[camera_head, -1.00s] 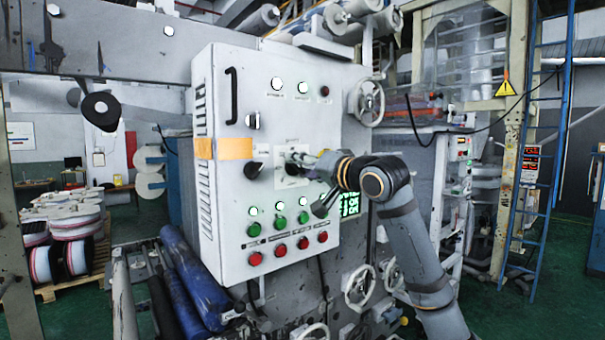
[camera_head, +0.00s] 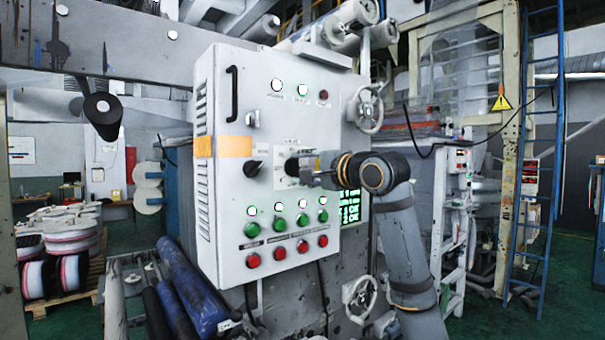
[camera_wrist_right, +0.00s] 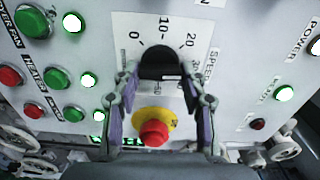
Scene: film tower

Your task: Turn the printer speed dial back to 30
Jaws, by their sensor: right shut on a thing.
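The speed dial (camera_wrist_right: 160,64) is a black knob on a white scale plate marked 0, 10, 20, 30 and SPEED in the right wrist view. In the head view the dial (camera_head: 291,166) sits at mid-height on the grey control cabinet (camera_head: 230,255). My right gripper (camera_head: 306,166) reaches it from the right. In the wrist view its two fingers (camera_wrist_right: 160,84) stand on either side of the knob and are shut on it. The knob's pointer is not clear to me. My left gripper is not in view.
A red mushroom button on a yellow base (camera_wrist_right: 154,130) lies between my fingers' bases in the wrist view. Green buttons (camera_head: 278,225) and red buttons (camera_head: 280,252) line the lower cabinet. A black selector switch (camera_head: 253,168) sits left of the dial. A handwheel (camera_head: 366,108) is at the cabinet's right.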

